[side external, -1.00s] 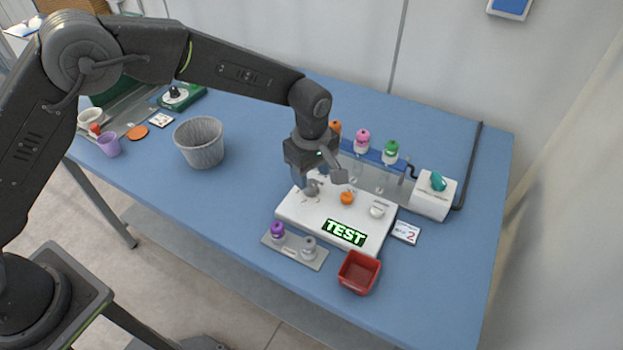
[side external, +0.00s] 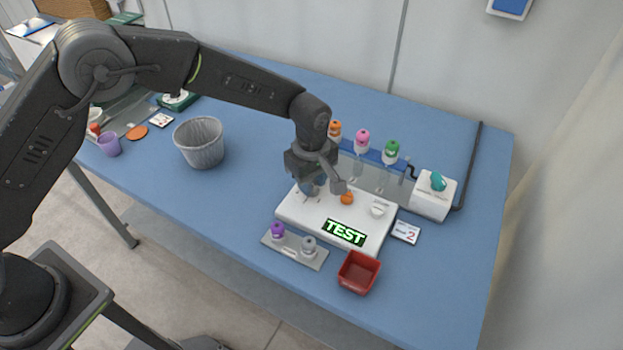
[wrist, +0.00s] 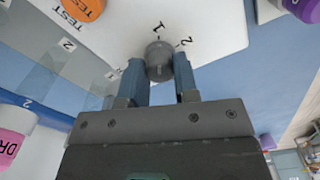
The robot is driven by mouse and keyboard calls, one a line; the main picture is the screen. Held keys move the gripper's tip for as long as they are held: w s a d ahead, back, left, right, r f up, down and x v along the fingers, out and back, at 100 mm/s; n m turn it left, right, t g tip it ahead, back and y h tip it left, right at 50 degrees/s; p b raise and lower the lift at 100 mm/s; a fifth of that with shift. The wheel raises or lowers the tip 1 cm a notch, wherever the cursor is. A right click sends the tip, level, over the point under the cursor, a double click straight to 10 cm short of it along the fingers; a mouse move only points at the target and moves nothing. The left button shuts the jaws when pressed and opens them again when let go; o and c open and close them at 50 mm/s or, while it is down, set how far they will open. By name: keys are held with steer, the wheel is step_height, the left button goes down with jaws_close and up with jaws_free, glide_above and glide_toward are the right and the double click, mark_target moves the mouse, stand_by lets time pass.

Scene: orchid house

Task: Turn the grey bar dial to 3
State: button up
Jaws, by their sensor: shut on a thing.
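The grey bar dial (wrist: 158,58) sits on the white panel (wrist: 205,22) in the wrist view. My gripper (wrist: 157,75) has its two blue fingers shut on it, one on each side. The printed marks 1 and 2 show just beyond the dial; I see no 3 there, and I cannot tell exactly where the bar points. In the side view my gripper (side external: 311,186) is down at the left part of the white panel (side external: 311,217) and hides the dial.
An orange knob (side external: 347,198) and a white knob (side external: 377,211) are on the same panel, with a lit TEST sign (side external: 345,233). Bottles stand on a rack behind.

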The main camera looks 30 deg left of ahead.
steer(key=shift+c, duration=0.6)
steer(key=shift+m, duration=0.3)
steer(key=m, duration=0.4)
steer(key=shift+m, duration=0.3)
steer(key=m, duration=1.2)
steer(key=shift+m, duration=0.3)
steer(key=m, duration=0.5)
steer(key=shift+m, duration=0.4)
